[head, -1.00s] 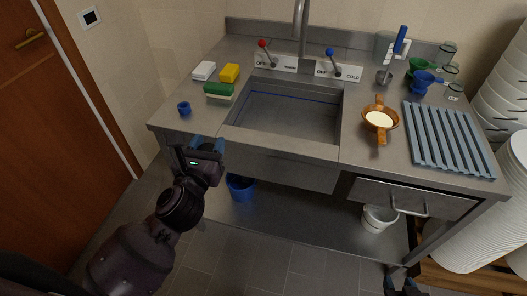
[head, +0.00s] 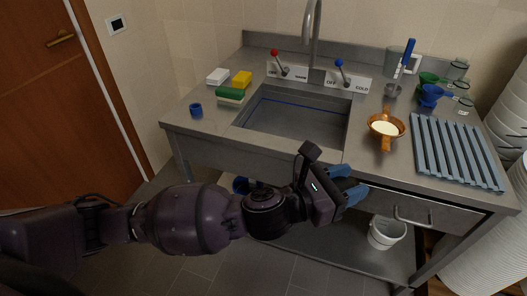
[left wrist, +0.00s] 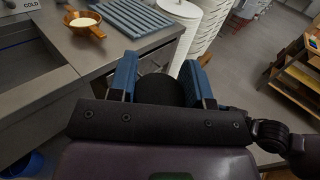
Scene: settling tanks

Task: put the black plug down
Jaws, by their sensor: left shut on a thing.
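The black plug (left wrist: 160,90) is a dark rounded piece between the blue fingers of my left gripper in the left wrist view. My left gripper (head: 348,190) is shut on it, in front of the counter near the drawer; it also shows in the left wrist view (left wrist: 160,82). In the head view the plug cannot be made out at the fingers. The sink basin (head: 290,125) is in the counter, behind and left of the gripper. My right gripper is not in view.
The counter (head: 215,128) bears a blue cup (head: 196,110), green sponge (head: 230,94), yellow block (head: 242,80) and white block (head: 218,76). A brown bowl (head: 386,128) and blue drying rack (head: 455,150) are at right. A white bucket (head: 386,232) stands below. The counter's front left is clear.

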